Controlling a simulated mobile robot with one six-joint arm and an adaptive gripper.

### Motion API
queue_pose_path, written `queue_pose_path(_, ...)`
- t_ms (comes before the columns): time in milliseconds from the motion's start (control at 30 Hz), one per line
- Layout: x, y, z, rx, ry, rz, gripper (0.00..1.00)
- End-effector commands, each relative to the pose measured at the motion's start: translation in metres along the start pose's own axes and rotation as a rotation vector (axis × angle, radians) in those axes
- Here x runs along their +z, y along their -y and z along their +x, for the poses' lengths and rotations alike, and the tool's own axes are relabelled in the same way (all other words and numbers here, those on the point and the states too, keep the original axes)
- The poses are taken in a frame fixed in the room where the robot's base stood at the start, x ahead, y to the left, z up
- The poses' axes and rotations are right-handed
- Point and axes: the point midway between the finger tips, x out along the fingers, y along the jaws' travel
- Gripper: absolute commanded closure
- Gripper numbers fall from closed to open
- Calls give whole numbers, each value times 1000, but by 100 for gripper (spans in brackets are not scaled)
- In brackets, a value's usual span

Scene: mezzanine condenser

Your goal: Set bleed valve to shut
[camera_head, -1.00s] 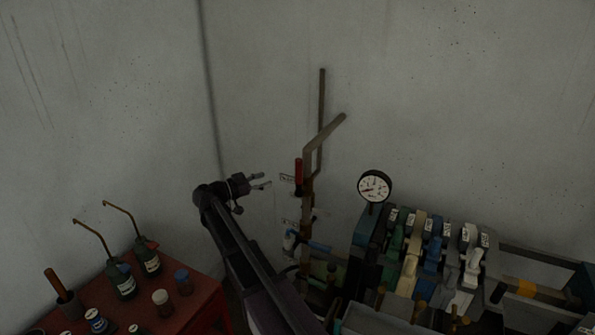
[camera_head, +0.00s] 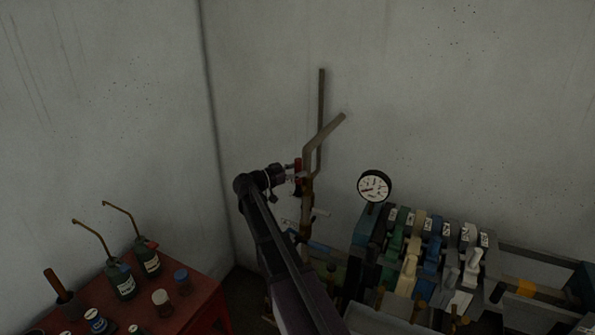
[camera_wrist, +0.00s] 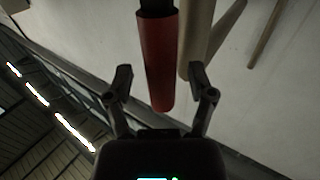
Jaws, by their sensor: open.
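The bleed valve's red handle (camera_head: 298,164) stands upright on the left side of a thin brown pipe (camera_head: 324,132) by the back wall, partly covered by my gripper (camera_head: 291,173). In the wrist view the red handle (camera_wrist: 161,62) hangs into the picture from the top. My gripper (camera_wrist: 160,80) is open there, with one finger on each side of the handle's end and a visible gap to both. I cannot tell how deep the handle sits between the fingers. The valve body is hidden.
A round gauge (camera_head: 374,187) stands right of the pipe, beside a row of coloured levers (camera_head: 432,254). A red table (camera_head: 203,297) with oil cans and jars is at lower left. The wall above is clear.

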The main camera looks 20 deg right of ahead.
Motion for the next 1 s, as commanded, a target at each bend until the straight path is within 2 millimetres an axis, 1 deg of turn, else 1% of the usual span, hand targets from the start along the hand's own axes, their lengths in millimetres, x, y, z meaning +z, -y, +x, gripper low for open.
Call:
queue_pose_path(133,0,0,5,0,0,0,29)
queue_pose_path(400,0,0,5,0,0,0,29)
queue_pose_path(433,0,0,5,0,0,0,35)
queue_pose_path(467,0,0,5,0,0,0,44)
queue_pose_path(500,0,0,5,0,0,0,56)
queue_pose_path(567,0,0,5,0,0,0,74)
queue_pose_path(600,0,0,5,0,0,0,86)
queue_pose_path(633,0,0,5,0,0,0,94)
queue_pose_path(667,0,0,5,0,0,0,100)
queue_pose_path(733,0,0,5,0,0,0,100)
queue_pose_path(767,0,0,-1,0,0,0,100)
queue_pose_path(1000,0,-2,8,5,5,6,100)
